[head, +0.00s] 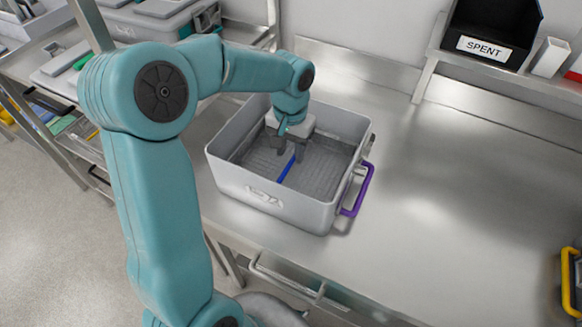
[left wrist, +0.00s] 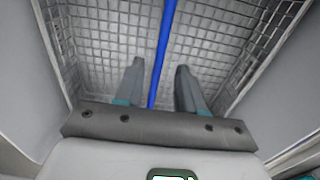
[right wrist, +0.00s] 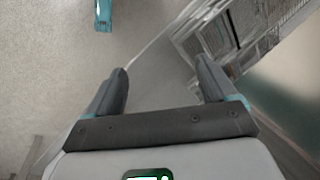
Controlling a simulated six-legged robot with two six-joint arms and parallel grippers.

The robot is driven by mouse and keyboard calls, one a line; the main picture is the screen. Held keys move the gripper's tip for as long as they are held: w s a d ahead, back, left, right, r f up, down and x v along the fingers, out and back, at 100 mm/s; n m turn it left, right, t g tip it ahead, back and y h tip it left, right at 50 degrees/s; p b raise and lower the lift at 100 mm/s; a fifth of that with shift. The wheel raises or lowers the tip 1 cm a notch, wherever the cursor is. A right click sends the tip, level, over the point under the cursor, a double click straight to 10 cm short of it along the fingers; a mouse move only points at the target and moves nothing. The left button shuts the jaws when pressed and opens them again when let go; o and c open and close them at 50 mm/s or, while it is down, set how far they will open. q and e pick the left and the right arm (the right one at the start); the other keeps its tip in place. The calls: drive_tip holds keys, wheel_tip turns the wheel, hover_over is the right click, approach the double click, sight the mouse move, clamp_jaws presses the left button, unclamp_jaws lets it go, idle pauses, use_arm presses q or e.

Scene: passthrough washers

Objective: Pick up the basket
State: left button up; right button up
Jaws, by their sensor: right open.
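The basket (head: 325,168) is a grey wire-mesh basket inside a grey container (head: 277,206) on the steel bench. A blue bar (head: 287,169) crosses it, and the mesh (left wrist: 115,40) and bar (left wrist: 162,50) also show in the left wrist view. My left gripper (head: 288,154) points down inside the container, over the bar. Its fingers (left wrist: 157,75) are apart with the bar between them in the picture; I cannot tell whether they touch it. My right gripper (right wrist: 162,80) is open and empty, seen only in the right wrist view, above the floor.
The container has a purple side handle (head: 357,190). A black bin marked SPENT (head: 488,46) sits on a raised shelf at the back right. The bench to the right (head: 460,200) is clear up to a yellow handle (head: 566,280). Another lidded container (head: 160,22) stands at the back left.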

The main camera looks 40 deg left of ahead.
sight(292, 160)
use_arm(q)
drive_tip(key=f, duration=0.4)
drive_tip(key=shift+w+f+p, duration=0.2)
drive_tip(key=shift+f+p, duration=0.1)
drive_tip(key=shift+p, duration=0.1)
drive_tip(key=shift+a+f, duration=0.1)
drive_tip(key=shift+f, duration=0.35)
drive_tip(key=shift+c, duration=0.3)
clamp_jaws()
drive_tip(key=shift+w+r, duration=0.1)
drive_tip(key=shift+r, duration=0.05)
wheel_tip(292, 160, up, 20)
